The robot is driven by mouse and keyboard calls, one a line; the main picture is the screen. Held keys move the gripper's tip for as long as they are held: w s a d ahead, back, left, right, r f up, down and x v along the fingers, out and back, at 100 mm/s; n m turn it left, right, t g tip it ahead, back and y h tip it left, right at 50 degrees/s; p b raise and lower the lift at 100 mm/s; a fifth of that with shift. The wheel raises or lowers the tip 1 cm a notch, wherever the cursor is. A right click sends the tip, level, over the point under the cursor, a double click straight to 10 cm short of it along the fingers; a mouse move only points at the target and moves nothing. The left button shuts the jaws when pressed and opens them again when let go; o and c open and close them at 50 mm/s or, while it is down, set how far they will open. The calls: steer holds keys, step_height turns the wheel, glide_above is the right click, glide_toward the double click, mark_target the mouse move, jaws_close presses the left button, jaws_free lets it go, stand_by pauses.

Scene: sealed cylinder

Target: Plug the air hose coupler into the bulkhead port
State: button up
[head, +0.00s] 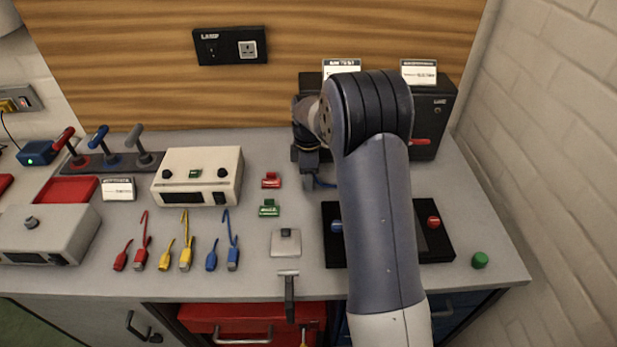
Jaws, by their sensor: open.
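My gripper (308,168) is at the back centre of the bench, in front of a dark box (442,105), and is open. My arm hides much of this box. A red fitting (420,141) sticks out of the box's front, right of my arm. I cannot make out which part is the coupler or the bulkhead port, and I cannot see anything between the fingers.
A black panel (441,252) with a blue and a red knob lies under my arm. A cream instrument box (168,188), red and green blocks, and several coloured cables are to the left. A green cap (480,260) stands near the right edge. A brick wall (548,130) bounds the right.

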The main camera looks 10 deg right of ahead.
steer(key=shift+c, duration=0.4)
stand_by(0.6)
jaws_close()
steer(key=shift+r, duration=0.2)
stand_by(0.3)
steer(key=shift+r+p, duration=2.25)
steer(key=shift+r, duration=0.6)
